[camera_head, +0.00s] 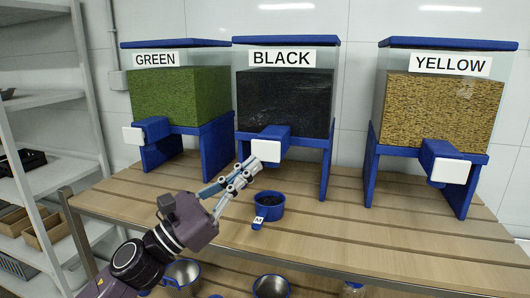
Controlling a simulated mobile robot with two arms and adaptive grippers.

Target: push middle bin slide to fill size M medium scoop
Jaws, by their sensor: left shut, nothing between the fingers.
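The middle bin (284,100), labelled BLACK, holds dark material and stands on a blue stand. The white-faced slide (270,147) sticks out at its front. A small blue scoop (270,210) with a white tag on its handle stands upright on the table below the slide; dark material shows inside it. The letter on the tag is too small to read surely. My left gripper (252,166) is shut and empty, its tips at the lower left of the slide's white face; I cannot tell whether they touch it. My right gripper is not in view.
The GREEN bin (178,95) stands to the left and the YELLOW bin (441,108) to the right, each with its own slide. Metal bowls (271,286) sit below the slatted table (370,238). Shelves (58,178) stand at far left. The table's front right is clear.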

